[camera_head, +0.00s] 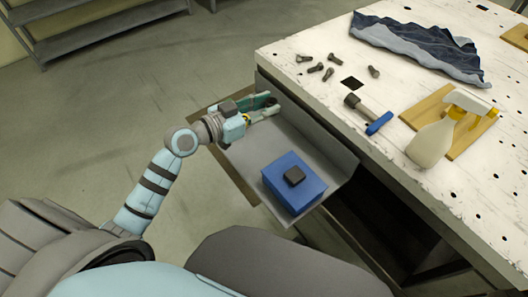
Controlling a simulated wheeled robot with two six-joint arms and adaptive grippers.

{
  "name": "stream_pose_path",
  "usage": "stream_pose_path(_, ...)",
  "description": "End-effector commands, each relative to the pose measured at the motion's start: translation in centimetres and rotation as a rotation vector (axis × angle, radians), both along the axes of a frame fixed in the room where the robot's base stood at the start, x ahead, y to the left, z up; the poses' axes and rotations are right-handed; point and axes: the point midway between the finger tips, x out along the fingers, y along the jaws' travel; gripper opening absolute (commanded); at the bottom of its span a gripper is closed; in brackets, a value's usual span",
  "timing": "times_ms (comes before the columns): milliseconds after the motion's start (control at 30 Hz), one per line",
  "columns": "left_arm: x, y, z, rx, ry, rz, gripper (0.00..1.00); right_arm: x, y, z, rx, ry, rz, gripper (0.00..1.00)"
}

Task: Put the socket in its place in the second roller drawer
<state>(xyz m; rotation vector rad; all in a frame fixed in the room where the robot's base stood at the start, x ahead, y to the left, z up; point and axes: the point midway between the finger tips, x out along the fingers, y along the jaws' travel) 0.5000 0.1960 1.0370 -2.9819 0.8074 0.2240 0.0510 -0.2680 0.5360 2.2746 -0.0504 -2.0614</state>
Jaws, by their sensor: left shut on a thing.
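My left gripper (268,106) reaches into the left end of the open grey drawer (252,154). It is shut on a small dark piece, the socket (271,101), which shows only as a dark spot between the fingertips. The fingers hide most of it, and I cannot tell whether it touches the drawer floor. My right gripper is not in view.
The white workbench (330,95) stands over the drawer at the right. On it lie several bolts (328,74), a blue-handled hammer (378,123), a spray bottle (437,137) on a wooden board (472,132), and a dark blue cloth (420,45). The drawer's middle floor is clear.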

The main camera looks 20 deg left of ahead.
Motion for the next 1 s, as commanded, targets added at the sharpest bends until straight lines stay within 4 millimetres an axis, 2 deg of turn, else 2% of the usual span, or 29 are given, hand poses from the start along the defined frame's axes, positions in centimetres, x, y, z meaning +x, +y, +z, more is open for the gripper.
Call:
stream_pose_path(33,1.4,2.2,-1.6,0.004,0.001,0.056,0.0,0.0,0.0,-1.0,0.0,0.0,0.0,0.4)
stream_pose_path(100,3.1,5.1,-2.7,0.003,0.001,0.132,0.0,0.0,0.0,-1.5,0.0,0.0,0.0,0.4)
stream_pose_path(200,4.5,8.0,-3.7,0.003,0.0,0.208,0.0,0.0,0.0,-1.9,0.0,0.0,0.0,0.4)
stream_pose_path(300,5.1,9.5,-4.3,0.001,-0.001,0.245,0.0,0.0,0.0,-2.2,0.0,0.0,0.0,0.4)
stream_pose_path(367,5.3,9.8,-5.4,-0.002,0.001,0.253,0.0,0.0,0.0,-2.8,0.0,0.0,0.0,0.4)
stream_pose_path(433,5.2,9.8,-7.5,-0.002,0.003,0.254,0.0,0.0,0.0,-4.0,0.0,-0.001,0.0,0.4)
stream_pose_path(600,5.2,9.7,-14.7,-0.003,0.005,0.254,0.0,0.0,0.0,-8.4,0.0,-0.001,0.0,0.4)
stream_pose_path(700,5.2,9.7,-18.0,-0.004,0.003,0.254,0.0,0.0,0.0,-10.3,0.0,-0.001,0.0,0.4)
stream_pose_path(867,5.2,9.7,-20.2,-0.002,0.001,0.251,0.0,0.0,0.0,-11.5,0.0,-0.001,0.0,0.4)
stream_pose_path(1000,5.2,9.7,-23.1,-0.002,0.002,0.251,0.0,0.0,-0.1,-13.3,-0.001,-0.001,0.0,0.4)
